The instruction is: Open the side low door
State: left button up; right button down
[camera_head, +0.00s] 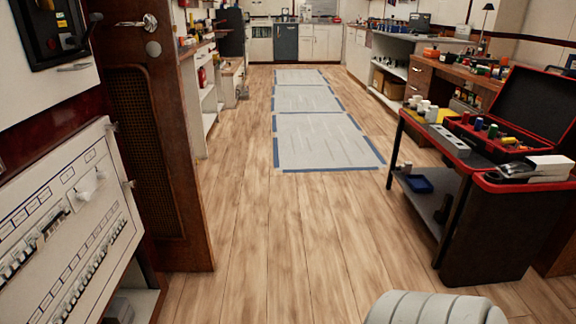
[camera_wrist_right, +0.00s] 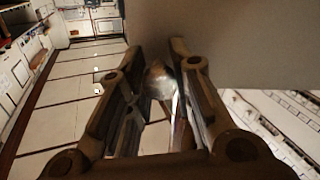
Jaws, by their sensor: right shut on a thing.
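In the right wrist view, my right gripper (camera_wrist_right: 158,48) has its fingers closed around a rounded metal knob (camera_wrist_right: 158,80). The knob is against a plain grey panel (camera_wrist_right: 235,45), which looks like the low door. Its lower edge and left edge show, and I cannot tell how far it stands open. In the head view, a white breaker panel (camera_head: 30,190) with rows of switches is at the left. A low opening (camera_head: 140,303) shows at its lower right. My right gripper and the knob it holds do not show in the head view. My left gripper is in neither view.
A tall brown door (camera_head: 175,150) with a metal handle stands at the left. A tool cart (camera_head: 490,230) with a red toolbox is at the right. Wood floor (camera_head: 270,230) lies clear between them, with taped grey mats (camera_head: 320,143) further back.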

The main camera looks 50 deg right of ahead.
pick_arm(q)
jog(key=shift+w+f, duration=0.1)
pick_arm(e)
jog(key=shift+r, duration=0.1)
jog(key=c, duration=1.2)
grip_release()
jog(key=shift+s, duration=0.1)
